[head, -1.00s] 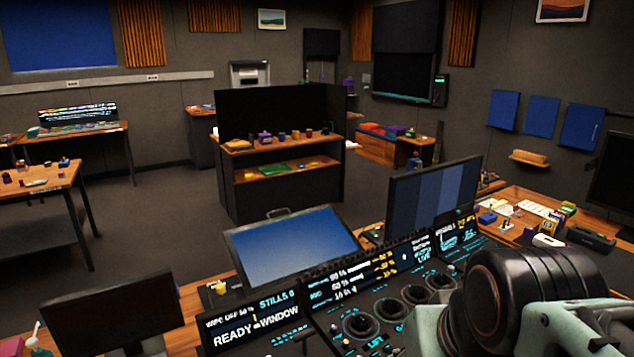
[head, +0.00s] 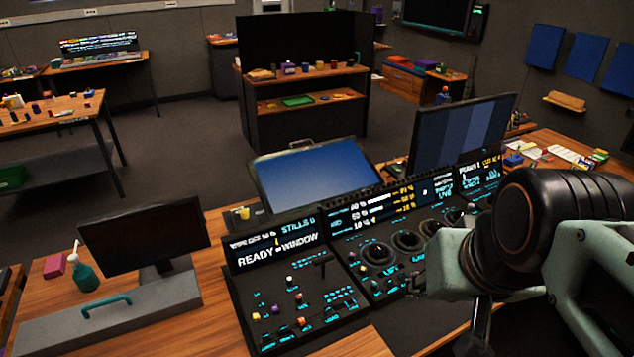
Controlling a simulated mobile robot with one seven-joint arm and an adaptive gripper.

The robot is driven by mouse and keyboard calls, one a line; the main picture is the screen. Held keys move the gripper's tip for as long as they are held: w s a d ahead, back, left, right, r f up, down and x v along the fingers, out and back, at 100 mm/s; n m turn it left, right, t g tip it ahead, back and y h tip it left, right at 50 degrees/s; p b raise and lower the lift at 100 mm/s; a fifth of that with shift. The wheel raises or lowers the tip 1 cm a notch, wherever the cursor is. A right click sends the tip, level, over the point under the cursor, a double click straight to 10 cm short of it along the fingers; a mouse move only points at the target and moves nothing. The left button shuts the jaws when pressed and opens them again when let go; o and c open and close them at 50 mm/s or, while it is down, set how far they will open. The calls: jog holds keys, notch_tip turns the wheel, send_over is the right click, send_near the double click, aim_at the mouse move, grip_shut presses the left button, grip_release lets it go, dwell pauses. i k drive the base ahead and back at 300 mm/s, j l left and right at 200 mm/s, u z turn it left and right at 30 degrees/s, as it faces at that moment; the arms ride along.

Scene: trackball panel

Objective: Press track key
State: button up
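The black control panel (head: 320,275) stands on the wooden desk, with a left section of small coloured knobs and keys under a "READY WINDOW" display (head: 279,248). Its middle section holds several round trackballs in dark rings, such as the front one (head: 377,253), with cyan-lit keys around them. The key lettering is too small to read, so I cannot tell which is the track key. My arm, black and pale green, covers the right part of the panel. My gripper's fingers are not visible.
A dark monitor (head: 145,235) and a green pump bottle (head: 84,270) stand left of the panel. A tilted blue screen (head: 312,178) and a striped monitor (head: 462,133) stand behind it. Bare desk (head: 205,315) shows left of the panel.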

aim_at(283, 330)
jog(key=u, duration=1.05)
jog(key=i, duration=0.05)
